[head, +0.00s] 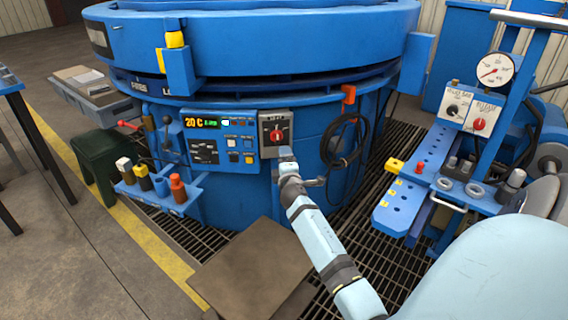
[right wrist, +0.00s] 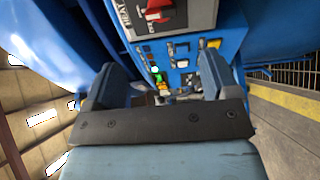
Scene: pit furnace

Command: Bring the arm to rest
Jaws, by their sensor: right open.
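My right arm comes in from the lower right in the head view. Its gripper (head: 287,156) is just below the grey box with a red rotary switch (head: 277,134) on the blue furnace (head: 240,45). In the right wrist view, the two fingers of my right gripper (right wrist: 157,82) stand apart with nothing between them. The red switch (right wrist: 156,10) shows above and beyond the fingertips, apart from them. The control panel (head: 222,141) with its lit display is left of the gripper. My left gripper is in neither view.
A brown flat-topped stand (head: 242,268) is left of my forearm. A blue bench with a gauge (head: 495,70) and holed plate (head: 408,200) stands to the right. An orange lever (head: 348,95) and black cable (head: 345,140) are right of the switch. Grating floor lies between.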

